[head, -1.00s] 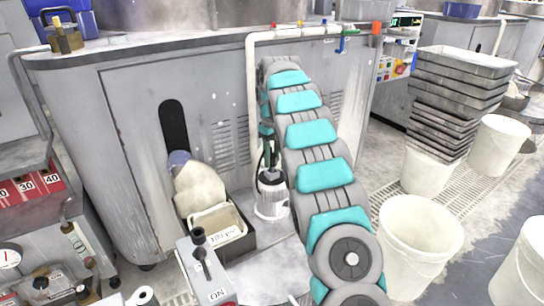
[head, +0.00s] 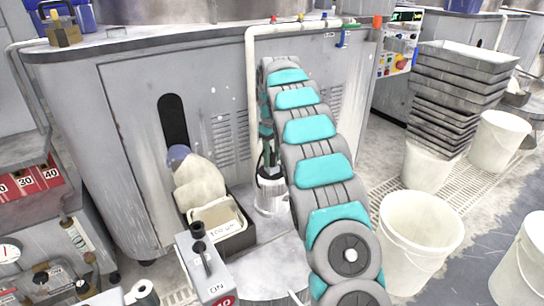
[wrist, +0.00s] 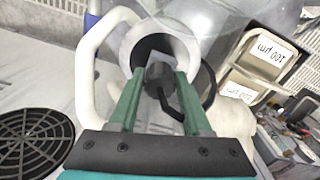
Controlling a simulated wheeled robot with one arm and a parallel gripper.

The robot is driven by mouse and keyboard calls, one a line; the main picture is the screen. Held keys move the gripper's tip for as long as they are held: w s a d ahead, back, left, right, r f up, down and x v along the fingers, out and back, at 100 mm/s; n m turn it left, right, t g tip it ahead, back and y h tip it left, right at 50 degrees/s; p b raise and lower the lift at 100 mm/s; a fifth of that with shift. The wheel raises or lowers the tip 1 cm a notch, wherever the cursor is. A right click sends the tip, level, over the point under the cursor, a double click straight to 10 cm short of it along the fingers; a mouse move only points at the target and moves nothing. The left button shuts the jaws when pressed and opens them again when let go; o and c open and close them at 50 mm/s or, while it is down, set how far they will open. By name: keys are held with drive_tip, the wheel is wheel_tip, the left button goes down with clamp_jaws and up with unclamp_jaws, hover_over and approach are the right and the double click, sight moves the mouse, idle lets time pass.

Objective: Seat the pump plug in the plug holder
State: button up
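My gripper (wrist: 160,82) has two green fingers closed on a black plug (wrist: 158,74) with a black cable curving off to the right. In the wrist view, the plug is over the dark opening of a white round-mouthed cylinder (wrist: 133,45), which looks like the plug holder. I cannot tell whether the plug is inside the mouth or still above it. My arm hides part of this area.
A dark tray with a cream tub labelled 100 µm (head: 215,217) and a pale sack (head: 197,182) stand left of the cylinder. A white pipe (head: 251,110) runs down behind it. White buckets (head: 415,240) and stacked grey trays (head: 455,95) are to the right.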

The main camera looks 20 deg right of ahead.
sight(272, 155)
drive_tip(key=o, duration=0.4)
drive_tip(key=shift+r, duration=3.85)
drive_tip(key=shift+r, duration=0.1)
